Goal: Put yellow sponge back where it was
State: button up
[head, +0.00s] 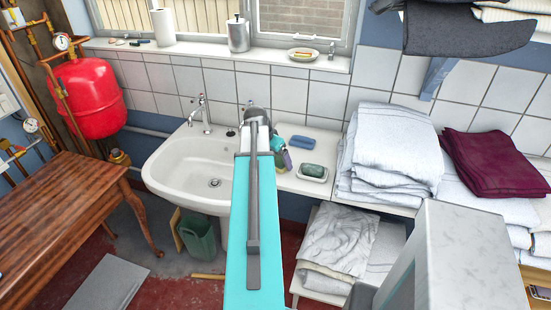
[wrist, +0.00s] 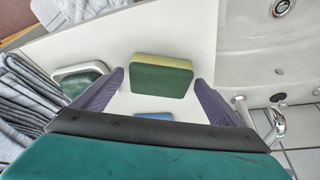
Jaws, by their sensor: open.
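A sponge (wrist: 162,78), yellow on one layer and dark green on the other, shows in the wrist view against the white counter (wrist: 115,42). My gripper (wrist: 160,80) is open, with one purple finger on each side of the sponge and a small gap visible at both sides. In the head view my gripper (head: 285,158) is low over the counter beside the sink, and I cannot make out the sponge there; my arm and gripper cover that spot. A dish on the windowsill holds a small yellowish item (head: 303,52), too small to identify.
A blue sponge (head: 295,141) lies near the wall. A green soap in a white dish (head: 313,178) sits right of my gripper. The sink (head: 175,165) and its tap (head: 202,112) are left. Folded white towels (head: 390,150) stand at right.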

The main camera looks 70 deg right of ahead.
jog(key=b+v, duration=0.2)
jog(key=v, duration=1)
jog(key=shift+b, duration=0.3)
jog(key=shift+r, duration=0.1)
dwell(0.6)
